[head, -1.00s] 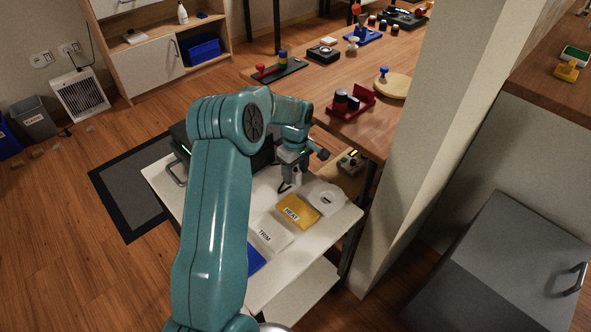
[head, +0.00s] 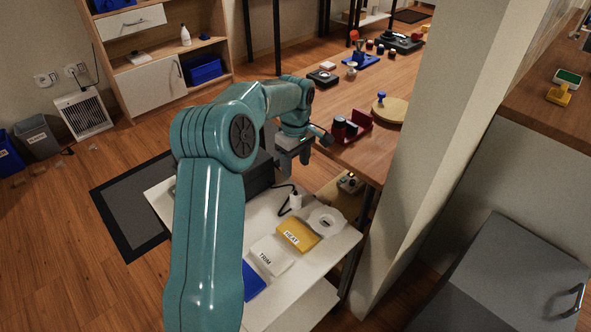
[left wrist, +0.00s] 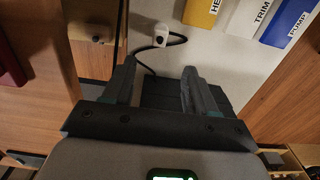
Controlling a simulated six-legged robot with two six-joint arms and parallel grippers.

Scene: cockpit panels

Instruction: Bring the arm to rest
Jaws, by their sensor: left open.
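My left arm (head: 207,220) comes in from the left and bends over the white bench. My left gripper (head: 292,163) hangs above the bench, close to the edge of the wooden table. In the left wrist view its two fingers (left wrist: 158,78) are apart with nothing between them. A small white plug-like piece (head: 296,201) with a black cord stands on the bench below the gripper. It also shows in the left wrist view (left wrist: 161,33), beyond the fingertips and apart from them. My right gripper is not in view.
The wooden table (head: 345,95) with a red tray (head: 352,129) lies behind. A pillar (head: 430,130) stands to the right.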

